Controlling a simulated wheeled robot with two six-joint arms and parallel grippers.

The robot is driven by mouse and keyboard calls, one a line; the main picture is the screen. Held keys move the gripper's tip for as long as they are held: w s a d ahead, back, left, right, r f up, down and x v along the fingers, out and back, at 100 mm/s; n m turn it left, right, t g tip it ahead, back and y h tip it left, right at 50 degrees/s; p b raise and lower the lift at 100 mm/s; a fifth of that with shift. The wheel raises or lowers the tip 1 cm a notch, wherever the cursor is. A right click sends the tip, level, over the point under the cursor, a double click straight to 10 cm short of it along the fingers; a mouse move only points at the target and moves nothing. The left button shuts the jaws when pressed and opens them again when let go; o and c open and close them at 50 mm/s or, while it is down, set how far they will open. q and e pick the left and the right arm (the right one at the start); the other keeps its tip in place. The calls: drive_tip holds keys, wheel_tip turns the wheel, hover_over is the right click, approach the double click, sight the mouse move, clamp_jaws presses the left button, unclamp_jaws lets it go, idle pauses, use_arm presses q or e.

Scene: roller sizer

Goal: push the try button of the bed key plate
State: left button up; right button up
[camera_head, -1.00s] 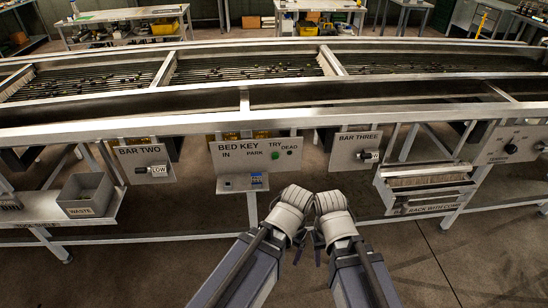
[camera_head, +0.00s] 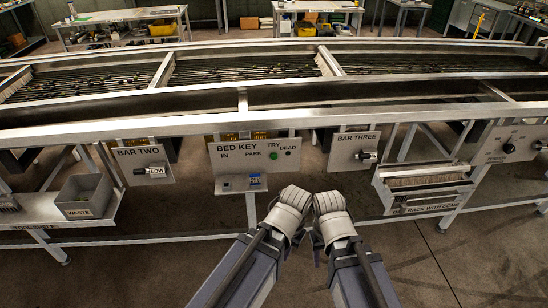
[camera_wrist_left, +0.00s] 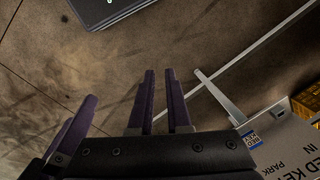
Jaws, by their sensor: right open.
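The bed key plate (camera_head: 228,160) is a pale panel on the front of the machine, marked BED KEY, IN, PARK, TRY and DEAD. A green round button (camera_head: 274,155) sits on it below the TRY lettering. My left gripper (camera_head: 300,240) and right gripper (camera_head: 318,248) are close together in front of and below the plate, apart from it; their fingers are mostly hidden by my wrists. In the left wrist view my left gripper's (camera_wrist_left: 163,78) dark fingers stand a narrow gap apart with floor between them. Part of the plate (camera_wrist_left: 285,148) shows at lower right there.
A ledge with a blue-and-white tag (camera_head: 254,181) juts out under the plate. The BAR TWO panel (camera_head: 140,155) is to the left, the BAR THREE panel (camera_head: 348,150) to the right. A waste bin (camera_head: 85,196) and a comb rack (camera_head: 428,192) flank them. Open floor lies below.

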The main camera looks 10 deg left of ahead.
use_arm(q)
clamp_jaws()
idle(0.8)
